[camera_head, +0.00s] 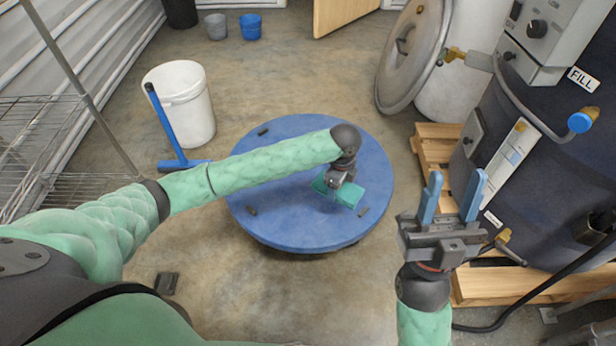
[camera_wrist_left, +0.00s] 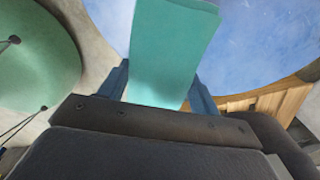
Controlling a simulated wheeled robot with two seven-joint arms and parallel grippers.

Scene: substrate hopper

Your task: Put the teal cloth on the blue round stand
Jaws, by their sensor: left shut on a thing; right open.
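The teal cloth (camera_head: 349,194) is a small folded block over the right part of the blue round stand (camera_head: 290,220). My left gripper (camera_head: 335,186) is shut on the cloth, and my wrist hides part of it. In the left wrist view the cloth (camera_wrist_left: 170,50) rises from between the two blue fingers, with the blue stand top (camera_wrist_left: 255,40) behind it. I cannot tell whether the cloth touches the stand. My right gripper (camera_head: 453,200) is open and empty, to the right of the stand, with its blue fingers pointing up.
Several small dark pieces lie around the stand's top. A white bucket (camera_head: 182,105) and a blue-handled squeegee (camera_head: 168,125) stand to the left. A wooden pallet (camera_head: 432,150) and a dark machine with a FILL label (camera_head: 583,79) are to the right. A wire rack (camera_head: 50,130) is at far left.

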